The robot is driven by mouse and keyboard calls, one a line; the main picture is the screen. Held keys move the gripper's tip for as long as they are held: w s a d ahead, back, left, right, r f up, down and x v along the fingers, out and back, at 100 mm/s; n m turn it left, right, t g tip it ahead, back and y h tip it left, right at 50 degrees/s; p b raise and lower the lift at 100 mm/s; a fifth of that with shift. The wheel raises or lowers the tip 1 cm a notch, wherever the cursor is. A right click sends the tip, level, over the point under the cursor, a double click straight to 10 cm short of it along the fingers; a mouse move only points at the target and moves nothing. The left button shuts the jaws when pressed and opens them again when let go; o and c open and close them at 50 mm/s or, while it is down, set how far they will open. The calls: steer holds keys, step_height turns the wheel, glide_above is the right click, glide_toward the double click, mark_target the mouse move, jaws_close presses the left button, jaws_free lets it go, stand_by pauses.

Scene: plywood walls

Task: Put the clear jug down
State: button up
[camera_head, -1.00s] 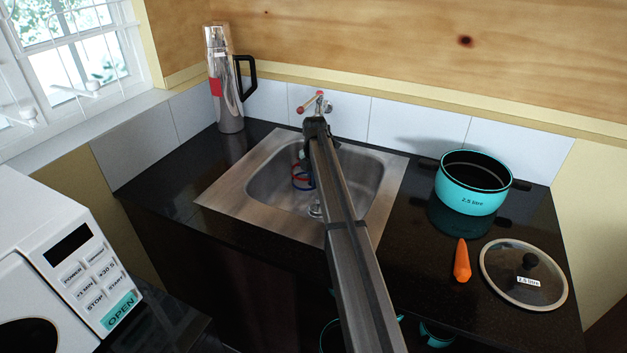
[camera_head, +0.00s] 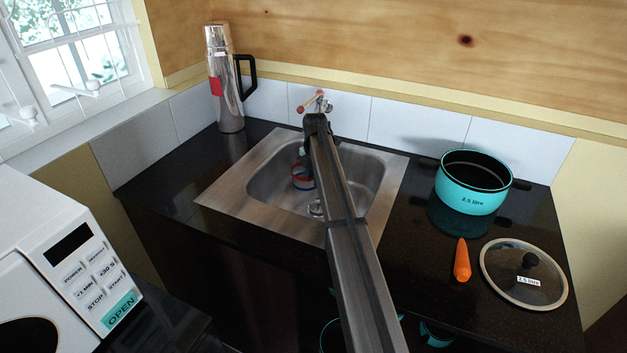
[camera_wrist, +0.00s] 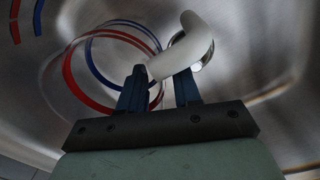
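The clear jug (camera_head: 302,178) shows mainly as red and blue rings over the sink basin, partly hidden by my arm. Its see-through wall is hard to make out. In the wrist view, the rings (camera_wrist: 90,70) lie beyond my fingers, and its curved white handle (camera_wrist: 187,45) reaches down to my fingertips. My gripper (camera_wrist: 160,80) has two blue fingers with the handle's end filling the narrow gap between them, so it looks shut on the handle. The sink (camera_head: 262,185) is steel. I cannot tell whether the jug's base touches its floor.
A tap (camera_head: 322,101) stands behind the sink, and a steel flask (camera_head: 225,90) stands back left. A turquoise pot (camera_head: 470,195), a carrot (camera_head: 462,262) and a glass lid (camera_head: 505,290) are on the right counter. A white microwave (camera_head: 50,265) is front left.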

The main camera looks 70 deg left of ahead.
step_height(320, 180, up, 11)
steer(key=shift+d, duration=0.15)
steer(key=shift+w, duration=0.1)
stand_by(0.7)
